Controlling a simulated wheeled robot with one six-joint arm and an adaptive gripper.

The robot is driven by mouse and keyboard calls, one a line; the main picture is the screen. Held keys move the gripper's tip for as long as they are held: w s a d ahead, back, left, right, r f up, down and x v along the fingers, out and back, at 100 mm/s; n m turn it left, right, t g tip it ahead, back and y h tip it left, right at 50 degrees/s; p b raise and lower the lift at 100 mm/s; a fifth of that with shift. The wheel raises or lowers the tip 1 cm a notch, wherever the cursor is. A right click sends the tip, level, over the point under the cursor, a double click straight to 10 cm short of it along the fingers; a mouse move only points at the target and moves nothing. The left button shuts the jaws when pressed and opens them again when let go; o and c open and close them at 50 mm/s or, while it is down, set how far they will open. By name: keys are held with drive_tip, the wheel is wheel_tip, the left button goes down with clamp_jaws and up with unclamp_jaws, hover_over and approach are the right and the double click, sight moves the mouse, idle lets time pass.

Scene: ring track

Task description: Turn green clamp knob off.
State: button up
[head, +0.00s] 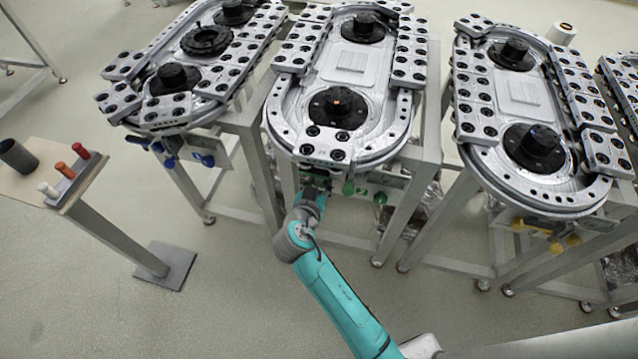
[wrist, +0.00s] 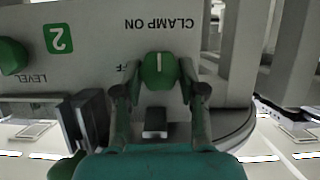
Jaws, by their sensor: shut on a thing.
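The green clamp knob (wrist: 159,70) sits on a pale panel (wrist: 95,18), seen upside down in the wrist view. Its white line stands upright in the picture, towards the printed words CLAMP ON. Part of an OFF label shows beside it, partly covered by a finger. My gripper (wrist: 160,88) has one finger on each side of the knob and is shut on it. In the head view my gripper (head: 314,189) is at the panel under the front of the middle ring track (head: 280,125). It hides the clamp knob there.
A green LEVEL knob (wrist: 12,56) is beside the clamp knob, with a green number 2 label between. More green knobs (head: 380,198) are right of my gripper in the head view. Table legs (head: 402,215) flank the panel. The floor in front is clear.

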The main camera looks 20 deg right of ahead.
drive_tip(key=n+h, duration=0.1)
drive_tip(key=n+g, duration=0.1)
drive_tip(key=shift+w+a+n+h, duration=0.2)
drive_tip(key=shift+n+h, duration=0.1)
drive_tip(key=shift+h, duration=0.1)
drive_tip(key=n+h, duration=0.2)
drive_tip(key=n, duration=0.2)
drive_tip(key=shift+a+f+g, duration=0.1)
drive_tip(key=shift+a+g, duration=0.05)
drive_tip(key=shift+g, duration=0.25)
drive_tip(key=n+h, duration=0.2)
drive_tip(key=n, duration=0.1)
drive_tip(key=shift+f, duration=0.2)
drive_tip(key=shift+w+f+n+t+h, duration=0.1)
drive_tip(key=shift+n+t+h, duration=0.4)
drive_tip(key=shift+n, duration=1.3)
drive_tip(key=o, duration=1.1)
drive_tip(key=shift+o, duration=0.2)
